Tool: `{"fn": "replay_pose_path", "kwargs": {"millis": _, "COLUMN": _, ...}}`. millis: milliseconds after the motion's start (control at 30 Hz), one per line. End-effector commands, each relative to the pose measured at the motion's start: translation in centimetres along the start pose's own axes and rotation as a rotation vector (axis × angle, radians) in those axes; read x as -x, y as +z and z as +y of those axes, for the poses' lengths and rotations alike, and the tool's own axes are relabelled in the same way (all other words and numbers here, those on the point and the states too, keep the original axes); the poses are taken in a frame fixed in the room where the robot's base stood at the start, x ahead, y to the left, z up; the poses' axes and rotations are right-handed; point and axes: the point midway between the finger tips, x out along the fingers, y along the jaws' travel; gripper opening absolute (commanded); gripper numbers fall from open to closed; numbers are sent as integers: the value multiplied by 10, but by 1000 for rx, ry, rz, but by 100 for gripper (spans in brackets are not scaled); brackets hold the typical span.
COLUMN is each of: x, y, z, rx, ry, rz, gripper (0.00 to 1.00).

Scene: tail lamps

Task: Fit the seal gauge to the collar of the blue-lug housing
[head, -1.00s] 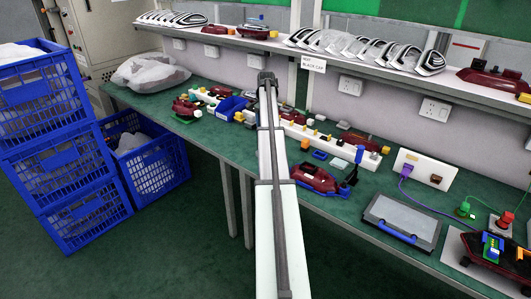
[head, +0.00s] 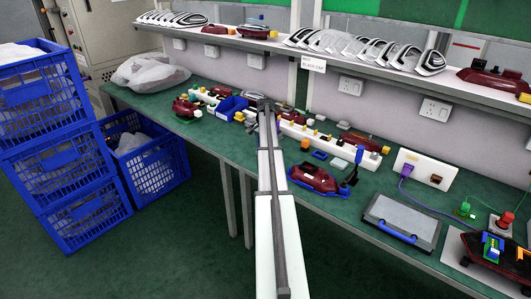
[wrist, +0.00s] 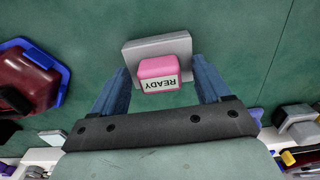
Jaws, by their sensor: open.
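My gripper (wrist: 160,68) is open, with its blue-grey fingers pointing down at the green bench. Between and below them is a block with a pink top (wrist: 158,66) marked READY on its pale side. It sits against a grey rectangular piece (wrist: 150,46). I cannot tell whether this is the seal gauge. No finger visibly touches the block. A dark red housing with blue edging (head: 312,177) lies right of my arm in the head view, with a blue upright part at its right end. A dark red, blue-edged body (wrist: 28,82) also shows in the wrist view. Its collar is not clear.
A long white strip with coloured parts (head: 333,143) runs along the bench behind. A grey case with a blue handle (head: 402,218) lies at the right. Blue crates (head: 60,160) stand on the floor at left.

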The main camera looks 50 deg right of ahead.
Motion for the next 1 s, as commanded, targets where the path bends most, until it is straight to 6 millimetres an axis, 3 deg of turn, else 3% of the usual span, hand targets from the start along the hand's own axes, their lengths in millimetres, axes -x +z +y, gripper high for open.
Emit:
{"fn": "replay_pose_path", "kwargs": {"millis": 233, "x": -2, "y": 0, "z": 0, "rx": 0, "ry": 0, "rz": 0, "gripper": 76}}
{"fn": "replay_pose_path", "kwargs": {"millis": 800, "x": -2, "y": 0, "z": 0, "rx": 0, "ry": 0, "rz": 0, "gripper": 21}}
{"fn": "replay_pose_path", "kwargs": {"millis": 1000, "x": -1, "y": 0, "z": 0, "rx": 0, "ry": 0, "rz": 0, "gripper": 19}}
